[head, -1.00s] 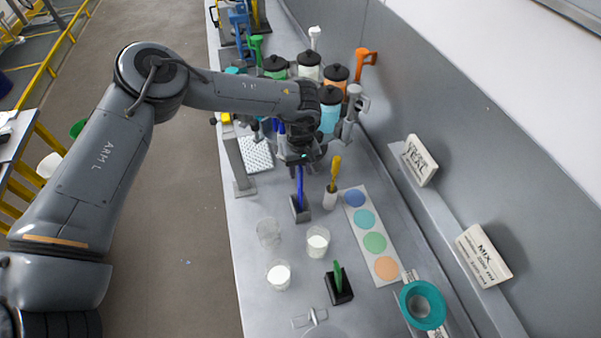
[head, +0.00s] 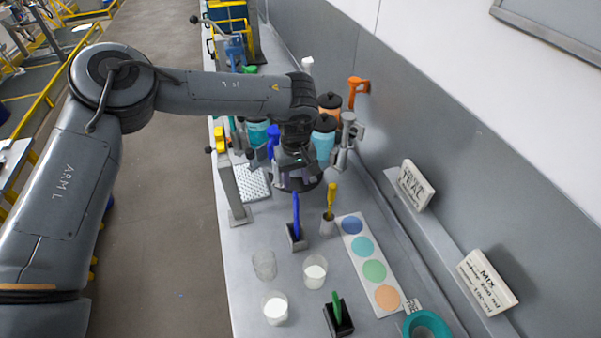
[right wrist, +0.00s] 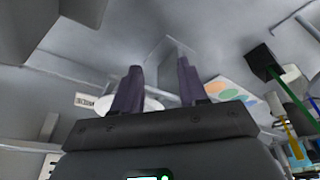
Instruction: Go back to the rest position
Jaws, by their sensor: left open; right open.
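My left gripper (head: 298,182) hangs over the bench in the head view, beyond the blue stirrer (head: 296,216) in its dark block. It is open, though its fingers are hard to make out under the wrist. The blue stirrer stands upright, apart from the gripper as far as I can see. My right gripper (right wrist: 157,88) shows in the right wrist view, with two dark fingers spread and nothing between them. My right arm is not in the head view.
Glass beakers (head: 315,271), a green stirrer (head: 337,307) in a block, a yellow-handled tool (head: 331,198), and a colour-dot strip (head: 383,297) stand on the bench. Lidded jars (head: 323,140) crowd behind my left wrist. Signs (head: 487,282) line the right ledge. The left aisle is open.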

